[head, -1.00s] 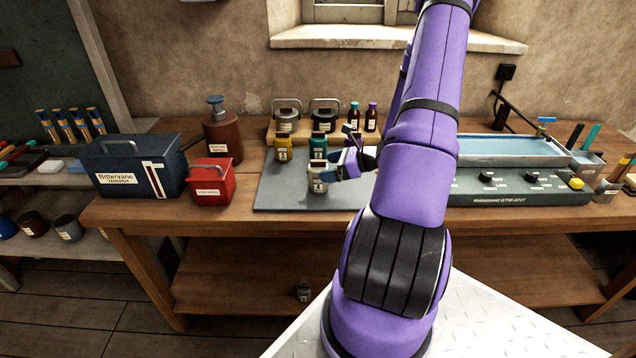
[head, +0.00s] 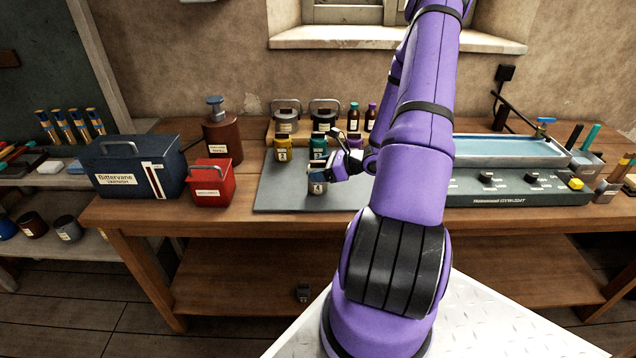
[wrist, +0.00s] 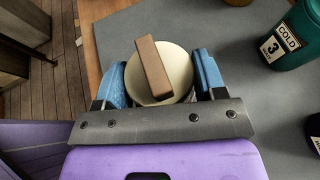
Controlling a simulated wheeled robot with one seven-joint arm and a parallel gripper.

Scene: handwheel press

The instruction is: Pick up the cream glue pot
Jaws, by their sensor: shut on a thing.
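The cream glue pot (wrist: 178,77) shows from above in the wrist view, with a brown bar across its round lid. My gripper (wrist: 160,80) has its blue fingers on both sides of the pot and is shut on it. In the head view the pot (head: 317,187) is at the front of the grey mat, upright, with a label facing front. My gripper (head: 322,176) covers its upper part there. I cannot tell whether its base touches the mat.
On the grey mat (head: 278,196), a yellow pot (head: 283,156) and a teal pot (head: 318,148) stand behind. The teal pot also shows in the wrist view (wrist: 295,38). A red box (head: 209,184) stands left of the mat, and a control unit with a water basin (head: 515,190) stands right.

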